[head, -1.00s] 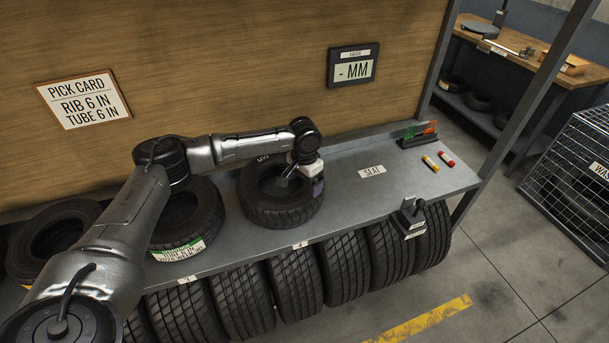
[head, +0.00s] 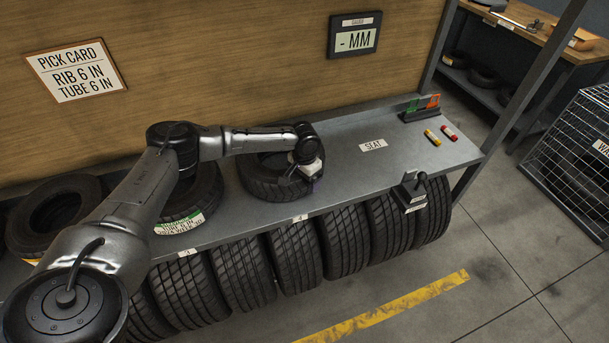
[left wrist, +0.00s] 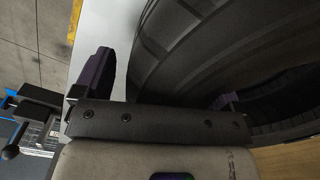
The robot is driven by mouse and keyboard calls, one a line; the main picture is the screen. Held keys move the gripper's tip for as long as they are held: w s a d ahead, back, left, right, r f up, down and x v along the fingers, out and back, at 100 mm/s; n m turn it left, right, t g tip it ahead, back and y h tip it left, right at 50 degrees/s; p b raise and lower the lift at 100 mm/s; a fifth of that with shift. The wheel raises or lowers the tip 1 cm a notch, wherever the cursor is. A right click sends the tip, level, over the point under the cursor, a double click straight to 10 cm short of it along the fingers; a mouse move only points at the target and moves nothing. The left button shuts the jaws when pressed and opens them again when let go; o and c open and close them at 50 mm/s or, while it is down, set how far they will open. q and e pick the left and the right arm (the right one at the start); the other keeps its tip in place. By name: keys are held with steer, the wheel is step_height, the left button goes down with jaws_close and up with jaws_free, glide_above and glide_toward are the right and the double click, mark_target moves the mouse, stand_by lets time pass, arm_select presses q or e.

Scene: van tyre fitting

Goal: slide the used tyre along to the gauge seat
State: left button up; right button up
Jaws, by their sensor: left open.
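The used tyre (head: 247,181) lies flat on the grey shelf, left of the SEAT label (head: 373,145). My left arm crosses above it and hides part of it. My left gripper (head: 307,184) is at the tyre's right front side, pointing down, with its jaws open. In the left wrist view the tyre (left wrist: 185,50) fills the space between the fingers of the left gripper (left wrist: 165,78). One finger is outside the tread, the other at the tyre's opening. Contact cannot be told. The gauge display (head: 356,41) reads "- MM". My right gripper is not in view.
A lever block (head: 411,188) stands at the shelf's front edge. Yellow and red markers (head: 432,137) and a holder (head: 421,113) are at the right end. Another tyre with a green-white label (head: 181,222) is left. The shelf around the SEAT label is clear.

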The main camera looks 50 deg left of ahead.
arm_select(q)
steer(key=c, duration=1.5)
steer(key=shift+c, duration=0.2)
